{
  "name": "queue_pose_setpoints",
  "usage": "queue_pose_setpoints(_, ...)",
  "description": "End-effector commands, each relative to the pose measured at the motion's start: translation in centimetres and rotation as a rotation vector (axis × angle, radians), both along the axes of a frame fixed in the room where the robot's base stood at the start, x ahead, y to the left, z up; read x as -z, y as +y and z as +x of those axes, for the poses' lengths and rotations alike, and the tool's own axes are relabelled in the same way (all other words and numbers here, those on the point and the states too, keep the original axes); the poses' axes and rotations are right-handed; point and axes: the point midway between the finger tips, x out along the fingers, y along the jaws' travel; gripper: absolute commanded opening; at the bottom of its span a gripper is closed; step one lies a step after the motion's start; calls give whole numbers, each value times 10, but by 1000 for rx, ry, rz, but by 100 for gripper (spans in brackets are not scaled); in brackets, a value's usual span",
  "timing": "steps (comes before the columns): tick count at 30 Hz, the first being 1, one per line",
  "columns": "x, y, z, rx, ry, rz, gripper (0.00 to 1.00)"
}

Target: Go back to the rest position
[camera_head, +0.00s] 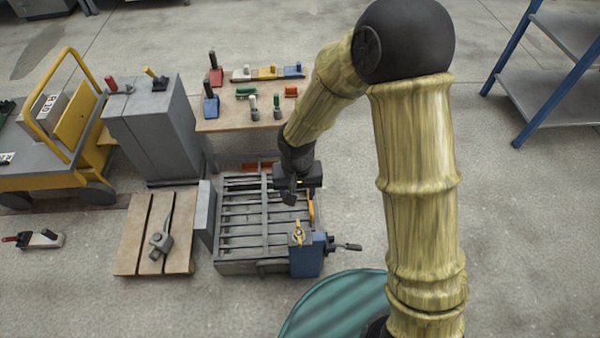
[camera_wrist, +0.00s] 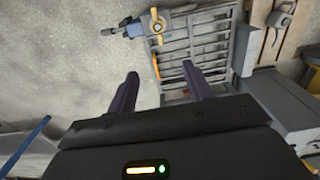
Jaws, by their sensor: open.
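My gripper (camera_head: 289,190) hangs over the right back part of the grey slatted panel mould (camera_head: 240,240), at a height I cannot judge exactly. In the wrist view my gripper (camera_wrist: 160,88) has its two dark fingers wide apart with nothing between them. The slatted mould also shows in the wrist view (camera_wrist: 205,45), beyond the fingers. A blue block with a yellow handle (camera_head: 305,255) sits at the mould's front right corner.
A wooden table (camera_head: 225,122) with several coloured tools stands behind the mould. A grey cabinet (camera_head: 155,130) and a yellow cart (camera_head: 60,165) are at left. A wooden pallet (camera_head: 135,235) lies left of the mould. A blue-posted shelf (camera_head: 560,95) is at right. Open floor lies between.

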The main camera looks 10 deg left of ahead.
Motion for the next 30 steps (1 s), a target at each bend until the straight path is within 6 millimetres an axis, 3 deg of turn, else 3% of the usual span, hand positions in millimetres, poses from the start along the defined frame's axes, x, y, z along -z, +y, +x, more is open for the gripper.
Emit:
queue_pose_setpoints(7,-1,-1,0,1,-1,0,51)
queue_pose_setpoints(11,-11,-18,5,17,-16,1,51)
queue_pose_setpoints(14,-29,-47,11,43,-42,3,51)
queue_pose_setpoints(21,-80,-139,5,127,-123,10,51)
queue_pose_setpoints(30,-114,-207,-23,207,-200,22,51)
